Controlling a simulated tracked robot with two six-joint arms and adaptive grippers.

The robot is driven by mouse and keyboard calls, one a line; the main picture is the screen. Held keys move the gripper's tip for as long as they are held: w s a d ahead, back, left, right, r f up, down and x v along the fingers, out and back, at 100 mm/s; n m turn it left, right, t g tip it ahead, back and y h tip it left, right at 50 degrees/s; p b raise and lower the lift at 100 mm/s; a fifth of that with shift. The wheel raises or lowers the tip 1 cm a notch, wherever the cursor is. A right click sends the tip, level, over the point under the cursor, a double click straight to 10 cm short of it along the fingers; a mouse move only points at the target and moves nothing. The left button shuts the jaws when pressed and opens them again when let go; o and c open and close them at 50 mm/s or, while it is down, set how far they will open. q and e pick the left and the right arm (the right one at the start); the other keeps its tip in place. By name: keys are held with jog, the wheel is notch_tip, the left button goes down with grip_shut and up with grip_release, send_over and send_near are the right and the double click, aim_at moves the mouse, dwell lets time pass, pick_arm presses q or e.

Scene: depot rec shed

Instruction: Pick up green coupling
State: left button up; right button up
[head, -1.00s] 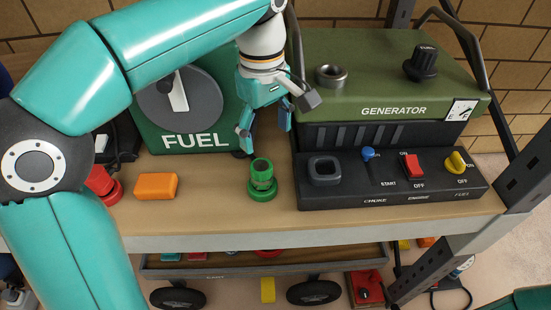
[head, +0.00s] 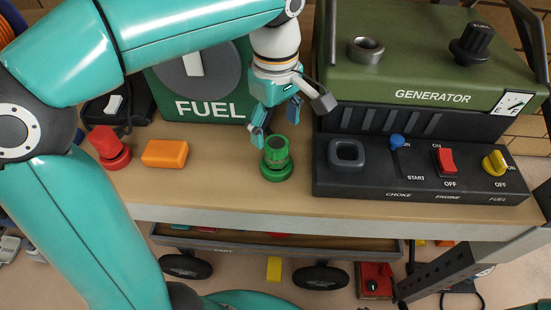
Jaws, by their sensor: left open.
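The green coupling (head: 276,160) stands upright on the wooden bench top, left of the generator's control panel. It is a short ringed cylinder on a wider base, with a dark opening on top. My left gripper (head: 275,132) points down just above and behind the coupling. Its two teal fingers are apart, one to the left and one to the right of the coupling's top, with nothing held. I cannot tell whether a finger touches it. My right gripper is not in view.
The generator (head: 440,70) and its black control panel (head: 420,172) stand close on the right. The FUEL box (head: 205,110) is behind. An orange block (head: 165,153) and a red coupling (head: 108,148) sit to the left. Below is a cart (head: 290,246). The bench front is clear.

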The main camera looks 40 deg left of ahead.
aim_at(276, 143)
pick_arm(q)
jog(key=shift+s+d+f, duration=0.1)
jog(key=shift+f, duration=1.25)
jog(key=shift+s+d+f, duration=0.1)
jog(key=shift+f, duration=1.25)
jog(key=shift+c, duration=0.2)
jog(key=c, duration=1.2)
jog(key=shift+r, duration=0.1)
notch_tip(276, 143, up, 20)
jog(key=p, duration=0.3)
jog(key=shift+p, duration=0.3)
